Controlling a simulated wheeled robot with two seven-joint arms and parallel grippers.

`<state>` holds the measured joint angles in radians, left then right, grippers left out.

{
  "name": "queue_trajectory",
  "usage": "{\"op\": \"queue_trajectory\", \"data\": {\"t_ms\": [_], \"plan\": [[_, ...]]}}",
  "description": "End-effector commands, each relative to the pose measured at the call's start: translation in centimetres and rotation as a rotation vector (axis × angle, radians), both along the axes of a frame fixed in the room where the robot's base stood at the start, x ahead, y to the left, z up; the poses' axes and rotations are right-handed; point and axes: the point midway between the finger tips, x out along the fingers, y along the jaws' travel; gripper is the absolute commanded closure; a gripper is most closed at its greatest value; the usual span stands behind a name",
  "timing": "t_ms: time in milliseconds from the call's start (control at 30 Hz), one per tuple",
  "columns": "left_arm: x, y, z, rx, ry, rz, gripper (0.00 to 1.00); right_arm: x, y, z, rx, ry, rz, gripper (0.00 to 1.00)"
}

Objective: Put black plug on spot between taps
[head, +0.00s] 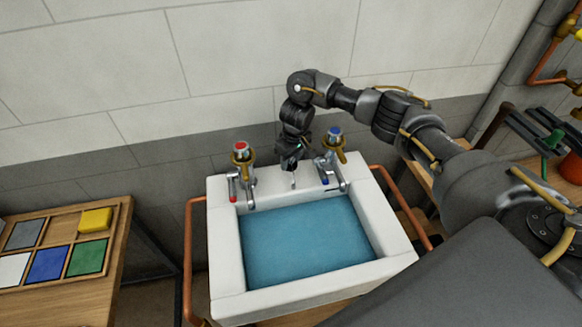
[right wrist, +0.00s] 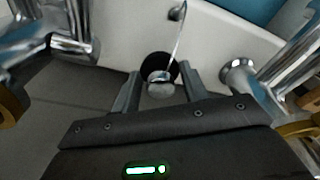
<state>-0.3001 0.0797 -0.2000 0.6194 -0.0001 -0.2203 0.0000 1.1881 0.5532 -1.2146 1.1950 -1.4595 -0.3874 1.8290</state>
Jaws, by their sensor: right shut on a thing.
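My right gripper (head: 291,164) is over the back ledge of the white sink (head: 222,262), between the red-topped tap (head: 241,165) and the blue-topped tap (head: 334,150). In the right wrist view its fingers (right wrist: 161,90) are shut on the black plug (right wrist: 152,62), a dark disc with a silver knob (right wrist: 161,86). A thin chain (right wrist: 178,38) runs from the plug towards the basin. My left gripper is not in view.
Blue water (head: 305,240) fills the basin. Tap bodies stand close on both sides of my right gripper. Copper rails (head: 188,255) flank the sink. A wooden tray (head: 60,232) with coloured squares is at left; a tiled wall (head: 230,60) stands behind.

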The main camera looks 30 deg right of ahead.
Motion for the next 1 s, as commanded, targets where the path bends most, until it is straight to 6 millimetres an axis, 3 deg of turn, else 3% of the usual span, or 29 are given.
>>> {"op": "queue_trajectory", "data": {"t_ms": [33,200,633,667,800,1000], "plan": [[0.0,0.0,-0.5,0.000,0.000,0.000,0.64,-0.1,0.1,-1.3,0.003,0.006,-0.001,0.79],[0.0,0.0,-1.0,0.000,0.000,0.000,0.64,-0.1,0.0,-3.1,0.002,0.004,-0.003,0.79],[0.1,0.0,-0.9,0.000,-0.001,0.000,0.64,-0.1,0.0,-3.5,0.000,0.002,-0.001,0.79],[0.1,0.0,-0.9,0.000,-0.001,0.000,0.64,-0.1,0.0,-3.5,0.000,0.002,-0.001,0.55],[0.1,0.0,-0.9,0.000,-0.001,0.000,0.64,-0.1,0.0,-3.5,0.000,0.002,-0.001,0.37],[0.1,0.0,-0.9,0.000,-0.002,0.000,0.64,-0.1,0.0,-3.5,0.000,0.002,-0.001,0.34]]}}
